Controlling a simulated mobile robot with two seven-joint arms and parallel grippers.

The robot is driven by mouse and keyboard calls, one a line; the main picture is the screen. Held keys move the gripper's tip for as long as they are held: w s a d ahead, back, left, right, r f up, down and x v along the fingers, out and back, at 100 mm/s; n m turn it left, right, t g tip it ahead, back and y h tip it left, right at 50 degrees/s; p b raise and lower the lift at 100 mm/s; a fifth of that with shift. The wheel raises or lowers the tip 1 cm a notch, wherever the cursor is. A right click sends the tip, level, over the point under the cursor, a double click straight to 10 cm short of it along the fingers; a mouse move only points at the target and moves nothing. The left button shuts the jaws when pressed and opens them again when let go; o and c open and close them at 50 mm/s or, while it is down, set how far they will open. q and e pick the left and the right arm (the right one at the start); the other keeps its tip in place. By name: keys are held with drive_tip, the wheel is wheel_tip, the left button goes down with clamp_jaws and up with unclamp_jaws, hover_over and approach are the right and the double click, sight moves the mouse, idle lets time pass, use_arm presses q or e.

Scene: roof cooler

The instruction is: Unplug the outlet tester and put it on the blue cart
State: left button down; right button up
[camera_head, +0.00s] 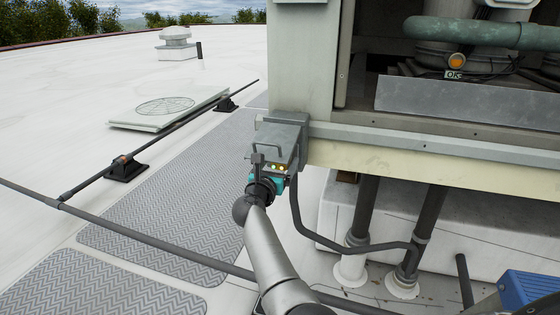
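The outlet tester, with small lit yellow lights (277,167), sits at the front of a grey outlet box (287,137) on the corner of the rooftop unit. It looks plugged in. One arm, which I take as my right, reaches up from the bottom middle. Its dark gripper (264,181) is right at the tester, with teal parts showing on both sides. The gripper's own body hides its fingertips, so I cannot tell whether they are closed on the tester. The blue cart (530,287) shows only partly at the bottom right corner. My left gripper is not in view.
A dark conduit (296,212) drops from the outlet box and bends right. Thick pipes (362,210) stand below the unit (440,170). A long dark pipe (130,232) crosses the roof behind my arm. Grey walkway mats (180,185) lie at left.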

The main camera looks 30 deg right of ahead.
idle(0.8)
clamp_jaws()
idle(0.7)
drive_tip(key=shift+p+v, duration=0.6)
drive_tip(key=shift+v, duration=0.85)
drive_tip(key=p+v, duration=0.1)
drive_tip(key=v, duration=0.2)
idle(0.6)
